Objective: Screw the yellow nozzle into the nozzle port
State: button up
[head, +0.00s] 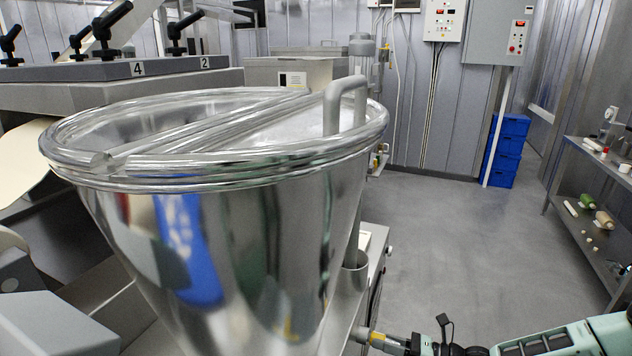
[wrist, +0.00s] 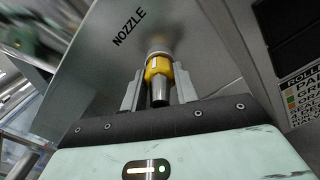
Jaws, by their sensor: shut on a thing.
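The yellow nozzle (wrist: 158,73) has a yellow collar and a metal tip pointing back towards my wrist. My gripper (wrist: 160,80) is shut on it, one finger on each side. The far end of the nozzle meets the nozzle port (wrist: 161,47) on a metal panel marked NOZZLE. The port is mostly hidden behind the nozzle, and I cannot tell how deep the thread sits. In the head view the yellow nozzle (head: 378,340) shows at the bottom edge, level, against the machine's side, with my gripper (head: 404,343) on its right.
A large shiny hopper (head: 230,220) with a handle stands above and left of the nozzle. A shelf (head: 590,215) with small parts is at the right. Blue crates (head: 506,150) stand at the back wall. The grey floor (head: 450,240) between is clear.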

jog(key=m+b, duration=0.1)
jog(key=m, duration=0.5)
jog(key=m+b, duration=0.1)
jog(key=m, duration=0.1)
jog(key=shift+f+m, duration=0.1)
jog(key=shift+m, duration=0.2)
jog(key=m+b, duration=0.1)
jog(key=m, duration=0.6)
jog(key=shift+a, duration=0.1)
jog(key=shift+m+b, duration=0.3)
jog(key=shift+m, duration=0.7)
jog(key=m, duration=0.5)
jog(key=shift+b, duration=0.4)
jog(key=m, duration=0.6)
jog(key=shift+m, duration=0.3)
